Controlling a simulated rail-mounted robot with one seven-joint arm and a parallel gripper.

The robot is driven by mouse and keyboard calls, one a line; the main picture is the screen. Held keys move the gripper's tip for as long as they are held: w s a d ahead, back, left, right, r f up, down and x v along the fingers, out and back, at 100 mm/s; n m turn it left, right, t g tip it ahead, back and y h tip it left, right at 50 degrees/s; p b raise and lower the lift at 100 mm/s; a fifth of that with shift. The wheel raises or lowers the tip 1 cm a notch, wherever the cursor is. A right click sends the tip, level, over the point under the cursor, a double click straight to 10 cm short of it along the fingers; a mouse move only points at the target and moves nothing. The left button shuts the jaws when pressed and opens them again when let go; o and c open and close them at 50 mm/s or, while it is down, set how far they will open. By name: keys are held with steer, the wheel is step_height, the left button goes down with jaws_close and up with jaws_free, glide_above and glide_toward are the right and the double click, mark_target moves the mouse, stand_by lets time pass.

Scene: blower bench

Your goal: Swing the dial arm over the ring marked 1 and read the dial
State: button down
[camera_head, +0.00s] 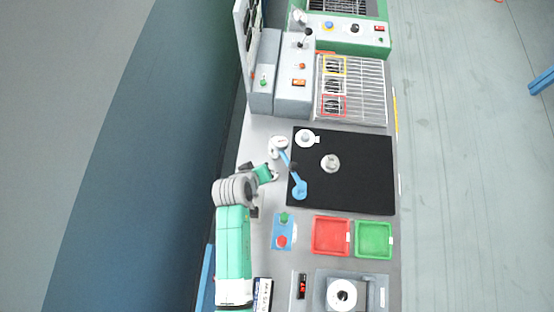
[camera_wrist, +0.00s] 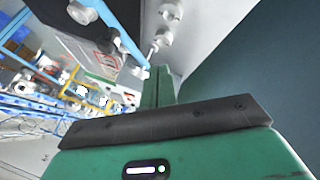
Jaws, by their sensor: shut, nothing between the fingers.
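The blue dial arm (camera_head: 288,168) runs from a white post (camera_head: 278,144) at the left edge of the black mat to a round blue end (camera_head: 300,190) over the mat's lower left. My gripper (camera_head: 273,174) is shut and empty, just left of the dial arm; I cannot tell if it touches. In the wrist view the shut green fingers (camera_wrist: 157,85) point toward a blue bar (camera_wrist: 118,30) and white round parts (camera_wrist: 166,42). A white ring-like piece (camera_head: 306,138) lies at the mat's upper left and a grey-white round piece (camera_head: 330,163) near its middle. Their marks and any dial reading are unreadable.
The black mat (camera_head: 365,180) is bare on its right side.

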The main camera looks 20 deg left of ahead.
mark_target(290, 165)
steer(key=w+d+f, duration=0.2)
steer(key=w+f, duration=0.4)
steer(key=w, duration=0.1)
steer(key=shift+w+d+f, duration=0.2)
steer(key=shift+w+d, duration=0.05)
steer(key=shift+d, duration=0.05)
steer(key=shift+b, duration=0.3)
